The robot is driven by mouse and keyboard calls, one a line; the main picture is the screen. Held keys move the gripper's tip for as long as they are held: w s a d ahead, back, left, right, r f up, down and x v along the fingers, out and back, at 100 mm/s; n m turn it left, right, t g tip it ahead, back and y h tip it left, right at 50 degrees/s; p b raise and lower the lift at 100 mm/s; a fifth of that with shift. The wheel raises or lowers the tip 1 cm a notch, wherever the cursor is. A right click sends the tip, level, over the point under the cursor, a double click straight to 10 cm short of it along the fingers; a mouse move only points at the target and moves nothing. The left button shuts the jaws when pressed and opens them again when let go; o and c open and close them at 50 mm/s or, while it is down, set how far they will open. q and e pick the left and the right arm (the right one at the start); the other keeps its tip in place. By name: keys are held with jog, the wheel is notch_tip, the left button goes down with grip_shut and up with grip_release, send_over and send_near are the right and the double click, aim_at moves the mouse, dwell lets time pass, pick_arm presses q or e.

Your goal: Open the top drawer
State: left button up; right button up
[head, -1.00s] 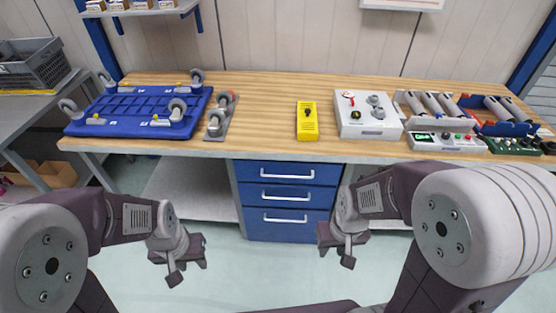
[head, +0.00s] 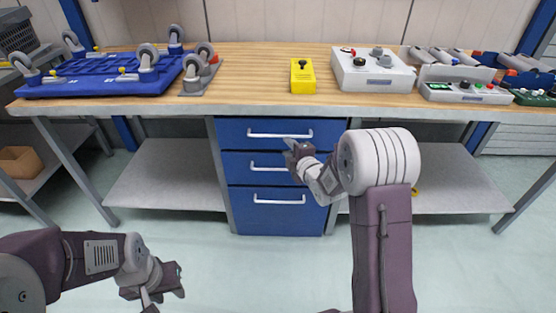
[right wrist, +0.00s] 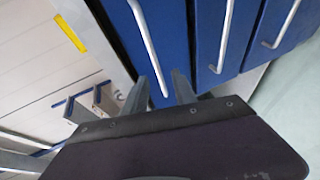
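The blue drawer unit hangs under the workbench, with the top drawer (head: 235,133) uppermost. The drawer looks closed, its front in line with the others. Its silver bar handle (head: 280,134) also shows in the right wrist view (right wrist: 146,42). My right gripper (head: 291,150) is in front of the top drawer, just below its handle in the head view. In the right wrist view its two fingers (right wrist: 160,88) are apart, and the handle's end shows in the gap; contact cannot be told. My left gripper (head: 168,290) is low at the left, fingers apart, empty, away from the drawers.
Two more blue drawers with handles (head: 279,200) sit below. The wooden benchtop (head: 250,60) holds a yellow box (head: 303,76), a white control box (head: 372,72) and an upturned blue dolly (head: 100,75). Open floor lies in front; a grey lower shelf (head: 165,187) is left of the drawers.

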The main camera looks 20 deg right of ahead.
aim_at(278, 136)
jog(key=shift+n, duration=0.4)
jog(key=x, duration=0.9)
jog(key=shift+w+a+r+b, duration=0.1)
jog(key=shift+w+r+b, duration=0.15)
jog(key=shift+r+b, duration=0.1)
grip_shut()
jog(key=shift+f, duration=0.1)
dwell(0.5)
